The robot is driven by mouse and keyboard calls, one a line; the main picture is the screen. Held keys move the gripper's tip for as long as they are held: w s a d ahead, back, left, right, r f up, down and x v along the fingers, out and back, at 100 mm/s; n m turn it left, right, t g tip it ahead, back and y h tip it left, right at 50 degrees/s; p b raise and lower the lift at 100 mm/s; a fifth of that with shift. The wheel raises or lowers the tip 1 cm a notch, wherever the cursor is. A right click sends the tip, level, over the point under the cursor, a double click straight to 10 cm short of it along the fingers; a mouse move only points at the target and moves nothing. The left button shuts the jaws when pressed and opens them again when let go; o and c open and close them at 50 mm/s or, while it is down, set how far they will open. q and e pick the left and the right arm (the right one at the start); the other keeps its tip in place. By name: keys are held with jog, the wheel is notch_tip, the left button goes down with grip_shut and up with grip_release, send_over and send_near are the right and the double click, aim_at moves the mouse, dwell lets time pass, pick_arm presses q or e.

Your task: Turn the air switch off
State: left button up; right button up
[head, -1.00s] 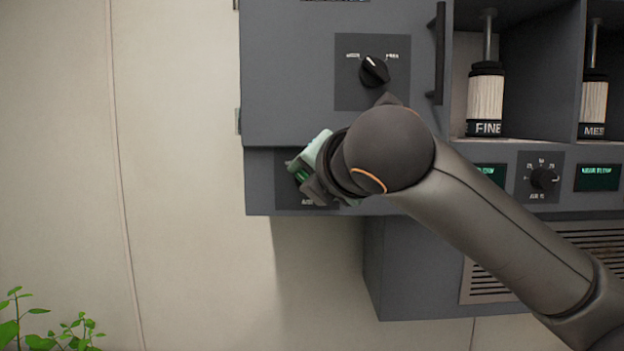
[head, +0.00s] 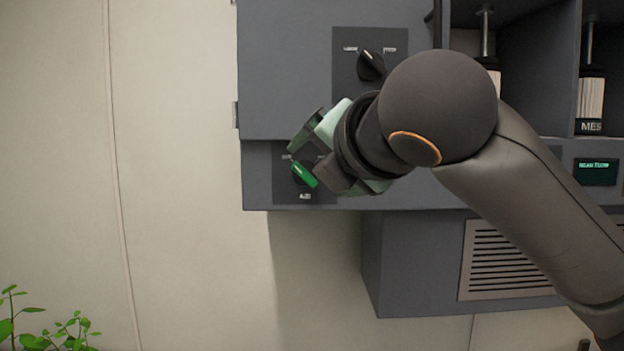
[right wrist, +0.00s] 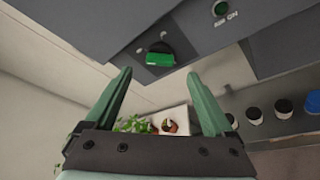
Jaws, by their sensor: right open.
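The air switch is a green-faced knob (head: 305,174) on a dark plate at the lower left of the grey cabinet. Its handle slants down to the right in the head view. In the right wrist view the green knob (right wrist: 160,59) is ahead, just beyond the fingertips. My right gripper (head: 306,158) is open and empty, close to the knob at its upper right; the fingers are apart from it in the wrist view (right wrist: 159,76). The small labels around the knob are too blurred to read for certain. My left gripper is not in view.
A black rotary knob (head: 371,65) sits on the cabinet door above. A small round green item (right wrist: 220,9) is beside the label "AIR ON". A vented grey box (head: 420,270) hangs below right. The pale wall at left is clear, with a green plant (head: 60,335) low down.

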jog(key=b+v, duration=0.1)
jog(key=v, duration=0.5)
jog(key=shift+s, duration=0.3)
